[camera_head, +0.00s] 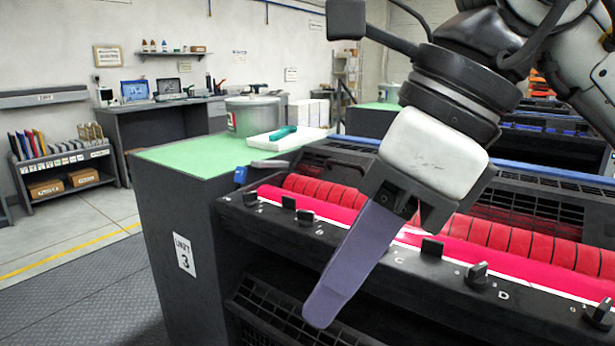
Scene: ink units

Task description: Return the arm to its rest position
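My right arm comes in from the upper right, with a camera bracket at its wrist. My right gripper (325,303) points down and to the left, in front of the ink unit. It shows as one long purple-grey finger shape seen from the side, so I cannot tell whether the fingers are apart. No held object can be made out. The ink unit (255,225) has red rollers (510,237) and a front rail with black knobs (477,275). My gripper hides part of the rollers and rail. My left gripper is out of view.
A green-topped cabinet (165,158) marked "UNIT 3" stands left of the ink unit. A metal tin (252,117) and a white tray (262,141) with a teal tool (283,132) are on it. The floor (75,225) at left is open.

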